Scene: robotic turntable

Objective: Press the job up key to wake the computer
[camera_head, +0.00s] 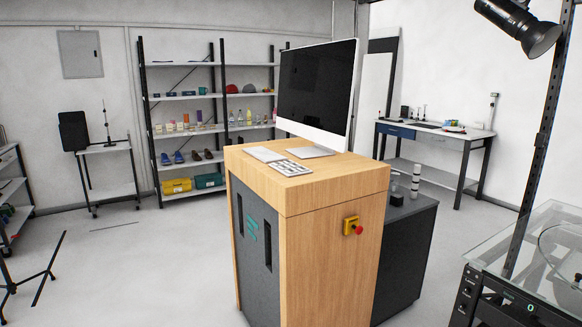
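The computer (318,88) is a white-framed monitor with a dark screen, standing on a wooden cabinet (334,240). A white keyboard (264,154) lies on the cabinet top in front of it. A small keypad (289,167) with several light keys lies just right of the keyboard, near the cabinet's front edge. The labels on the keys are too small to read, so I cannot tell which one is the job up key. Neither of my grippers shows in the head view.
A glass-topped table (540,250) is at the right, with a dark post and lamp (520,25) above. Floor (140,270) left of the cabinet is mostly clear; a tripod leg is at far left.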

